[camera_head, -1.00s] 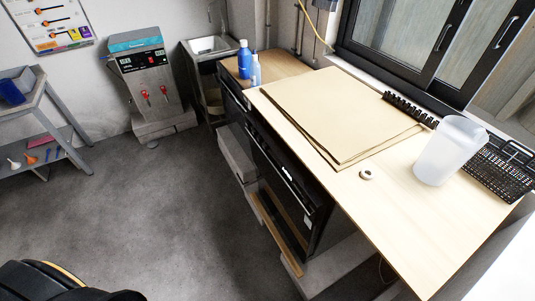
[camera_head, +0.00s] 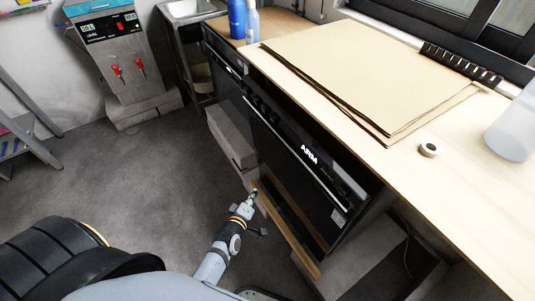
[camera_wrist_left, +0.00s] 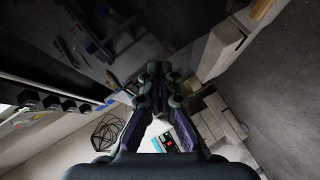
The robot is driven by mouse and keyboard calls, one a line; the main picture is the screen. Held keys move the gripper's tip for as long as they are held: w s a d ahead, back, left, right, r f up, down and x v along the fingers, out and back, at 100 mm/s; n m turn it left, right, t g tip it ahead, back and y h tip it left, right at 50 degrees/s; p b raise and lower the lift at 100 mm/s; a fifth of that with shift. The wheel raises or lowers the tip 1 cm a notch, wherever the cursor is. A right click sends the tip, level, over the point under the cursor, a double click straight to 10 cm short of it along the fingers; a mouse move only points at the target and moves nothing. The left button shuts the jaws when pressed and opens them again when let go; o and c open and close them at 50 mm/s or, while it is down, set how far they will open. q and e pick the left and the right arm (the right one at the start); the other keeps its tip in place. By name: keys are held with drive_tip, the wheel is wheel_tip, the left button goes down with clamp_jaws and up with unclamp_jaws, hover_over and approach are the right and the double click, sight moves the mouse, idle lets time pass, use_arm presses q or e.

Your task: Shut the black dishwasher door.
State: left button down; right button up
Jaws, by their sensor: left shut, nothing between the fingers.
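The black dishwasher (camera_head: 352,186) stands under the wooden counter, with "ARM" lettering near the top of its front. Its dark door (camera_head: 290,170) has a long bar handle; I cannot tell whether it is fully shut or slightly ajar. My left gripper (camera_head: 253,193) is low, in front of the door's lower left part, shut and empty. Whether it touches the door is unclear. In the left wrist view the gripper (camera_wrist_left: 157,78) is seen from behind, beside a dark glossy surface that looks like the door (camera_wrist_left: 90,35). My right gripper is out of view.
Cardboard sheets (camera_head: 370,75) and a tape roll (camera_head: 428,149) lie on the counter. The grey floor (camera_head: 160,185) at left is open.

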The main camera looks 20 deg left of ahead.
sight(270, 133)
use_arm(q)
wheel_tip(270, 133, up, 11)
drive_tip(key=w+a+n+t+y+b, duration=0.2)
drive_tip(key=w+n+t+b, duration=0.15)
drive_tip(key=n+b, duration=0.2)
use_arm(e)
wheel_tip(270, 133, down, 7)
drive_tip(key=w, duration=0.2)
use_arm(q)
drive_tip(key=shift+n+t, duration=0.45)
drive_tip(key=w+p, duration=0.1)
drive_tip(key=w, duration=0.3)
drive_tip(key=w+p, duration=0.1)
drive_tip(key=w, duration=0.3)
drive_tip(key=w+d+p, duration=0.1)
drive_tip(key=w, duration=0.3)
drive_tip(key=shift+r+p, duration=0.3)
drive_tip(key=shift+r, duration=0.05)
drive_tip(key=shift+w+d, duration=0.25)
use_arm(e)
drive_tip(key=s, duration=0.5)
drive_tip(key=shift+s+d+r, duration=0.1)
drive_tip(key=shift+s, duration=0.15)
